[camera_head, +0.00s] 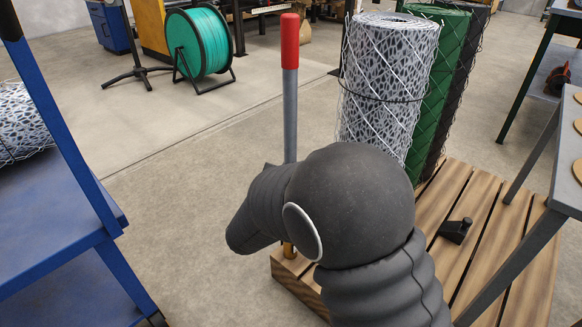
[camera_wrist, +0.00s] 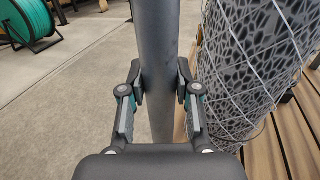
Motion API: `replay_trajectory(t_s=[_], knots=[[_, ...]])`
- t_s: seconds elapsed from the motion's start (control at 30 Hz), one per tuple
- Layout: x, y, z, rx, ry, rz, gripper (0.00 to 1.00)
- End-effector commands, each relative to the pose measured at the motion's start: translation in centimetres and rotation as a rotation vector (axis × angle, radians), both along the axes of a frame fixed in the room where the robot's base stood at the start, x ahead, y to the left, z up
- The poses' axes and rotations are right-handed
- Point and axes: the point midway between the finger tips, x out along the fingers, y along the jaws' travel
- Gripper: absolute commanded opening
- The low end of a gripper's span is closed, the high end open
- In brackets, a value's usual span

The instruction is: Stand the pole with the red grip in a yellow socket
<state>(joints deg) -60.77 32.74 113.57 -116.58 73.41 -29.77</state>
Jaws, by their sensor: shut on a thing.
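The pole (camera_head: 290,115) is grey with a red grip (camera_head: 290,42) at its top and stands upright in the head view. My arm hides its lower part there. In the wrist view the grey shaft (camera_wrist: 160,40) runs down between the fingers of my gripper (camera_wrist: 161,84), which is shut on it. A small yellow piece, seemingly a socket (camera_head: 289,250), shows below my arm at the near left corner of the wooden pallet, in line with the pole. I cannot tell whether the pole's foot is inside it.
Mesh rolls stand close right of the pole on the wooden pallet (camera_head: 482,215): a patterned one (camera_head: 385,85) and a green one (camera_head: 440,90). A black bracket (camera_head: 455,230) lies on the pallet. A blue rack (camera_head: 60,195) is at left. Floor between is clear.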

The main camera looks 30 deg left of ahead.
Motion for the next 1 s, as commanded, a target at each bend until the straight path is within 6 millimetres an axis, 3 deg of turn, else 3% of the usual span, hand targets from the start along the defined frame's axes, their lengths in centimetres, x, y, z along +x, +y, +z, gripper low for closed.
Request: replay_trajectory(t_s=[0.37, 0.4, 0.5, 0.83, 1.0], knots=[[0.0, 0.0, -0.1, 0.002, -0.004, 0.000, 0.00], [0.0, 0.0, -0.1, 0.002, -0.003, 0.000, 0.34], [0.0, 0.0, -0.1, 0.002, -0.003, 0.000, 0.59], [-0.1, 0.0, -0.4, -0.001, 0.002, 0.000, 0.61], [-1.5, 0.0, -0.3, -0.001, 0.001, 0.002, 0.61]])
